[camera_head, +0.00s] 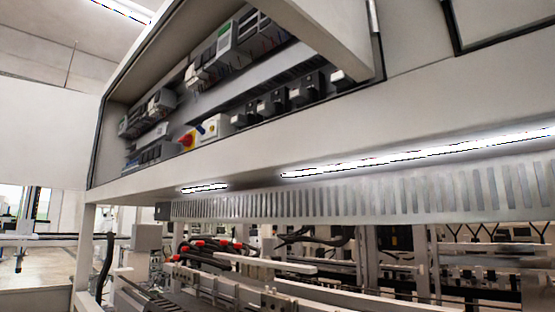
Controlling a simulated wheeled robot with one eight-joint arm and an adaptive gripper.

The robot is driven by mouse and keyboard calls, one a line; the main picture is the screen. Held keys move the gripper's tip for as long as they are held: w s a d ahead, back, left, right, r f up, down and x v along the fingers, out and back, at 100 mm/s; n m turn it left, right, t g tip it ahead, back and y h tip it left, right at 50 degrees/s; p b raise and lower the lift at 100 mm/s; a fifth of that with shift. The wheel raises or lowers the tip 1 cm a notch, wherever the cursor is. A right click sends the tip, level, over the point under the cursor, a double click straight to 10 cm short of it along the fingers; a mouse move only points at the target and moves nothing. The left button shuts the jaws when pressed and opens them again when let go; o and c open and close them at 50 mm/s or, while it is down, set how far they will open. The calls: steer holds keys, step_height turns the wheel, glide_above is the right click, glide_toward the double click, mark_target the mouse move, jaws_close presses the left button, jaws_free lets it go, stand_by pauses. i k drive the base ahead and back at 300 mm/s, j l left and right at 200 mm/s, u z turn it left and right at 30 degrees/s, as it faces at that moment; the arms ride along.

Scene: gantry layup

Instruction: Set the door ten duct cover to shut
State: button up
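An overhead cabinet (300,137) stands open across the upper middle of the head view. Electrical parts on rails show inside it. A pale door panel (325,30) stands swung out at the right of the opening. Another pale flat panel (45,140) stands out at the left of the opening. A long grey slotted strip, like a wiring duct (380,195), runs below the cabinet. No label is readable, so I cannot tell which part is the door ten duct cover. My gripper is not in view.
A red and yellow rotary switch (187,140) sits low inside the cabinet. Light strips (420,155) run under the cabinet edge. Below are machine rails (225,290), posts, and black cables with red fittings (215,244). Open floor (45,268) shows at the lower left.

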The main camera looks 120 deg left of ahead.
mark_target(161, 133)
steer(key=k+u, duration=0.1)
steer(key=u, duration=0.3)
steer(key=j+u, duration=0.1)
steer(key=u, duration=0.35)
steer(key=k+j+u, duration=0.15)
steer(key=u, duration=0.25)
steer(key=j+u, duration=0.1)
steer(key=u, duration=0.3)
